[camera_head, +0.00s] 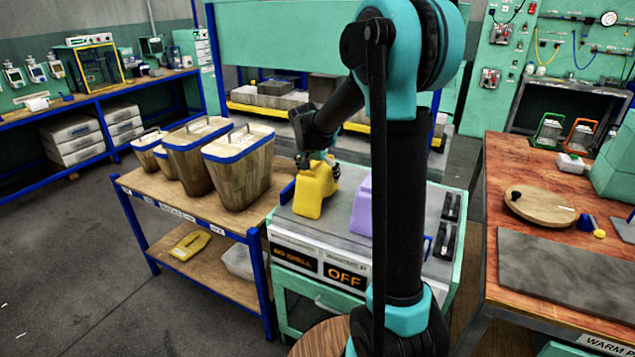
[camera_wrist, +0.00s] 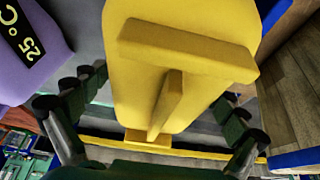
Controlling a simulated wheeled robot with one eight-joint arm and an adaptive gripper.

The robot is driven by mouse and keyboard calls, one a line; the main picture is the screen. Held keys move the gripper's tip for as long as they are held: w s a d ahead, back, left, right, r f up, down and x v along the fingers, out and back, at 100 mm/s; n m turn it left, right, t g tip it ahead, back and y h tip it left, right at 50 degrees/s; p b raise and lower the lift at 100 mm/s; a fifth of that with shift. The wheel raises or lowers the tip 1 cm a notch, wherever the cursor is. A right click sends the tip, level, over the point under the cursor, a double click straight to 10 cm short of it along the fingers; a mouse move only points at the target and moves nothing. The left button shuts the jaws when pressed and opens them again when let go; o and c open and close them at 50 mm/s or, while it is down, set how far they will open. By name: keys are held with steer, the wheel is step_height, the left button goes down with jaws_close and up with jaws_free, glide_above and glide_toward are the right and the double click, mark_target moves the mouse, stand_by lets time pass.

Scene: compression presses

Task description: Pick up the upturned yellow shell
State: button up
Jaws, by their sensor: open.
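The yellow shell (camera_head: 315,191) stands on the grey top of the machine bearing the "OFF" display. It fills the middle of the wrist view (camera_wrist: 185,85), where a raised crossbar and rib show on it. My gripper (camera_head: 316,162) is at the upper end of the shell in the head view. In the wrist view my gripper (camera_wrist: 162,95) is open, with one dark finger at the left of the shell and one at the right. A gap shows at the left finger; contact at the right is unclear. The shell's underside is hidden.
A purple block (camera_head: 362,206) stands right of the shell; its "25°C" label shows in the wrist view (camera_wrist: 30,40). Wooden bins with blue rims (camera_head: 240,150) stand on the table at left. A flat yellow item (camera_head: 190,244) lies on the lower shelf.

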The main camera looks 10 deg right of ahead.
steer(key=c, duration=1.4)
steer(key=shift+c, duration=0.2)
step_height(320, 180, up, 25)
stand_by(0.4)
